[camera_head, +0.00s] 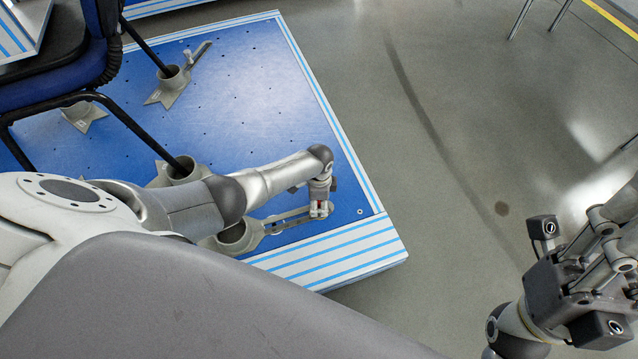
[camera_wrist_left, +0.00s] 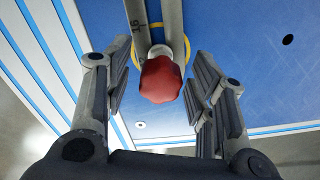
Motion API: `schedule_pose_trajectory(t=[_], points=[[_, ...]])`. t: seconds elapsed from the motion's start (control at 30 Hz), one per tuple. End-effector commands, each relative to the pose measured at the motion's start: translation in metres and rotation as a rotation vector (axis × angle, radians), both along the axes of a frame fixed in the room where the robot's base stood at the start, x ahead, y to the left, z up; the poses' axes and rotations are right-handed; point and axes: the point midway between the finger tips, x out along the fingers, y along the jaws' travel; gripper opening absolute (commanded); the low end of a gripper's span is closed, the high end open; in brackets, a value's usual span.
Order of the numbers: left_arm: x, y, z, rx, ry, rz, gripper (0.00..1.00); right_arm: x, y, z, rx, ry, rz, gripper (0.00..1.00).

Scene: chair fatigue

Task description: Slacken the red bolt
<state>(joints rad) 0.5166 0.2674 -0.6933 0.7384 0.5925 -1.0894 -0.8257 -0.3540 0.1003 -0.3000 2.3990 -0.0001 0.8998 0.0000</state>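The red bolt (camera_wrist_left: 160,80) shows in the left wrist view as a red faceted knob at the end of a slotted grey clamp bar (camera_wrist_left: 157,25). My left gripper (camera_wrist_left: 163,98) is open, with one finger on each side of the bolt and a visible gap to both. In the head view my left gripper (camera_head: 320,208) is small and sits over the slotted bar (camera_head: 285,219) near the front right corner of the blue platform. The bolt is mostly hidden there. My right gripper (camera_head: 560,285) is at the lower right, above the floor, away from the platform.
The blue platform (camera_head: 240,90) has a striped edge and several holes. A chair (camera_head: 55,75) stands on it at the left, its legs in grey clamp cups such as the one at the back (camera_head: 172,82). The grey floor (camera_head: 450,120) to the right is mostly clear.

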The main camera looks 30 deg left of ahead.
Motion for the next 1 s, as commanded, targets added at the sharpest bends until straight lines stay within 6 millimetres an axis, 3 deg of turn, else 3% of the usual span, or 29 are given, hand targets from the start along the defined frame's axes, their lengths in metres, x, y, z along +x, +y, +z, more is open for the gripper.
schedule_pose_trajectory(t=[0.27,0.63,1.0], points=[[0.0005,0.0004,-0.0001,0.000,-0.001,-0.018,0.52,-0.0005,-0.0003,-0.0011,0.000,0.002,0.000,0.40],[0.0006,0.0006,-0.0003,0.000,-0.001,-0.340,0.52,-0.0011,-0.0004,-0.0068,0.001,-0.007,0.000,0.40],[0.0008,0.0007,-0.0003,0.001,-0.002,-0.389,0.52,-0.0010,-0.0002,-0.0069,0.001,-0.013,-0.001,0.40]])
